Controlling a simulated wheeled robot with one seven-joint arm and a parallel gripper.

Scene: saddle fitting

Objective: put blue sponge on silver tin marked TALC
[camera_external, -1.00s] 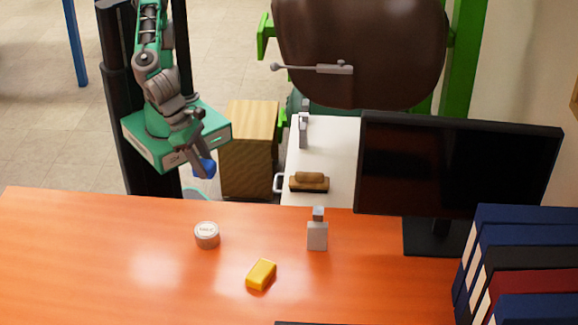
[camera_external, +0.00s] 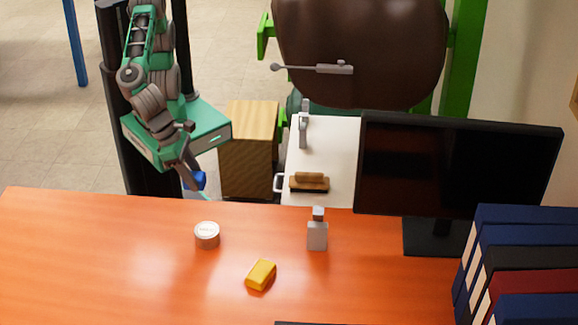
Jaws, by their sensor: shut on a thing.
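The silver tin (camera_external: 207,235) stands upright on the orange table, left of the middle; its lid lettering is too small to read now. The blue sponge (camera_external: 199,181) is in my gripper (camera_external: 194,184), at the far edge of the table and behind the tin. My gripper is shut on the sponge and partly hides it. The sponge is apart from the tin, and the tin's top is bare.
A yellow sponge-like block (camera_external: 261,274) and a grey bottle (camera_external: 317,232) stand on the orange table (camera_external: 90,255). A monitor (camera_external: 455,165) and binders (camera_external: 520,255) fill the right. A brush (camera_external: 309,182) lies on a white surface behind. The table's left side is clear.

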